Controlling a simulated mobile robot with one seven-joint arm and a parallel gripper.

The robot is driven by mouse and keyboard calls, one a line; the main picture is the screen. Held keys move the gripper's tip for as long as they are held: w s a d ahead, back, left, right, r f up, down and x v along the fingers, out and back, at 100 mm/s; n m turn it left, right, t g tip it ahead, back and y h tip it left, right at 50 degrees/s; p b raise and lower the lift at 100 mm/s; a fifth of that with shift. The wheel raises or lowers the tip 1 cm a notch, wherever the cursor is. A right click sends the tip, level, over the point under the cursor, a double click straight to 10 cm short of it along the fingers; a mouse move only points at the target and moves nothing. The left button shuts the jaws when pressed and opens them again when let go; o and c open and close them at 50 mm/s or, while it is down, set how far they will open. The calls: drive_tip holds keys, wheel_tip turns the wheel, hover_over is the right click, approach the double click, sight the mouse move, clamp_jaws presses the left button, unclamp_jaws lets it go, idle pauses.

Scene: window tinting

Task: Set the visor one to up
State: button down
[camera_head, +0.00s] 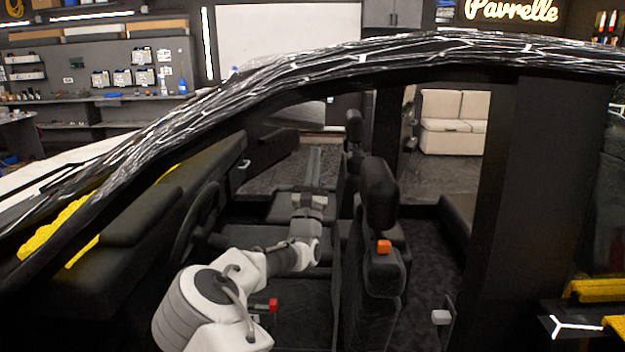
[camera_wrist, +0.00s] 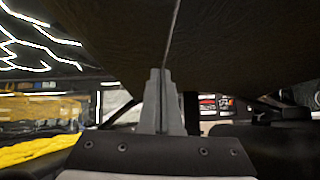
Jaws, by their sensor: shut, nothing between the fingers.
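In the wrist view a dark, textured panel (camera_wrist: 110,50), which looks like the visor, fills the upper middle, with a thin pale line running down it. My gripper (camera_wrist: 162,72) is shut and empty, its grey fingertips overlapping the panel's lower part in the picture. I cannot tell whether they touch it. In the head view my white arm reaches into the car past the steering wheel (camera_head: 193,225), with its wrist over the front seats. I cannot make out a visor there; the roof edge (camera_head: 440,60) hides the upper cabin.
A front seat (camera_head: 375,240) with an orange piece on it stands right of my arm. The dark door pillar (camera_head: 515,190) stands further right. Yellow material (camera_head: 50,230) lies along the dashboard. A cream sofa (camera_head: 455,122) stands beyond the car.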

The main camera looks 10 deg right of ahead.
sight(320, 131)
drive_tip(key=r, duration=0.4)
drive_tip(key=shift+w+d+r, duration=0.25)
drive_tip(key=shift+d+r, duration=0.05)
drive_tip(key=shift+r, duration=0.05)
drive_tip(key=shift+r, duration=0.1)
drive_tip(key=r+p, duration=0.1)
drive_tip(key=p, duration=0.1)
drive_tip(key=r+p, duration=0.1)
drive_tip(key=p, duration=0.1)
drive_tip(key=shift+d, duration=0.35)
drive_tip(key=shift+s+f, duration=0.1)
drive_tip(key=shift+f, duration=0.1)
